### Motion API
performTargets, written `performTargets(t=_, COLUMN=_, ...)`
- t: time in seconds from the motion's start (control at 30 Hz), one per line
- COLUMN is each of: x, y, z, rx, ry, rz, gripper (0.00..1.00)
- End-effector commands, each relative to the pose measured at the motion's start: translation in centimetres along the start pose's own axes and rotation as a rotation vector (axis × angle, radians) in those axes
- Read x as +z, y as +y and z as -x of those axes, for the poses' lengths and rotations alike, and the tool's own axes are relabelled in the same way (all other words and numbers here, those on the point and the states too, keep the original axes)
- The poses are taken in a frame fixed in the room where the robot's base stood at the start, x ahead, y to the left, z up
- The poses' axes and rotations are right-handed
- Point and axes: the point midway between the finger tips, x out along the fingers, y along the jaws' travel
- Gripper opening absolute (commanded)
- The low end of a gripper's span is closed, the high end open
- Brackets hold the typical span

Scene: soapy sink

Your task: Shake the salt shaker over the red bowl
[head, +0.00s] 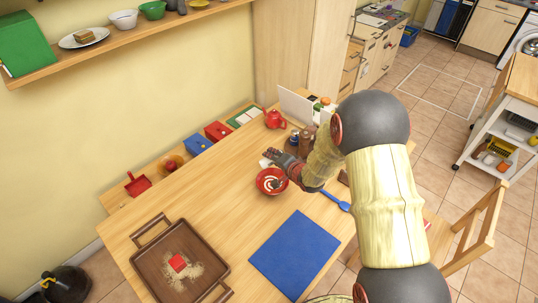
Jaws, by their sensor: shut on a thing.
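The red bowl (265,190) stands on the wooden table, with a pale swirl and a dark patch visible inside. My gripper (272,163) is just above the bowl's far rim, reaching in from the right. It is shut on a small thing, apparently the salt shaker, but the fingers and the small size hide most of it. A small pale patch shows beside the fingertips; I cannot tell whether it is part of the held thing or lies on the table.
A blue mat (295,255) lies in front of the bowl. A blue utensil (337,201) lies right. Table left of the bowl is clear.

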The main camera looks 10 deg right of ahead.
Motion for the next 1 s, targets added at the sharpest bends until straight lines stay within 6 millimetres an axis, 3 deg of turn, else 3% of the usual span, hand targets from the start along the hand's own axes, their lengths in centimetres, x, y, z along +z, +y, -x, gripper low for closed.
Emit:
performTargets(t=0.7, x=4.2, y=1.9, z=-2.5, rx=-0.283, ry=-0.307, rz=-0.686, gripper=0.01)
performTargets(t=1.0, x=5.0, y=1.8, z=-2.9, rx=-0.351, ry=-0.379, rz=-0.848, gripper=0.01)
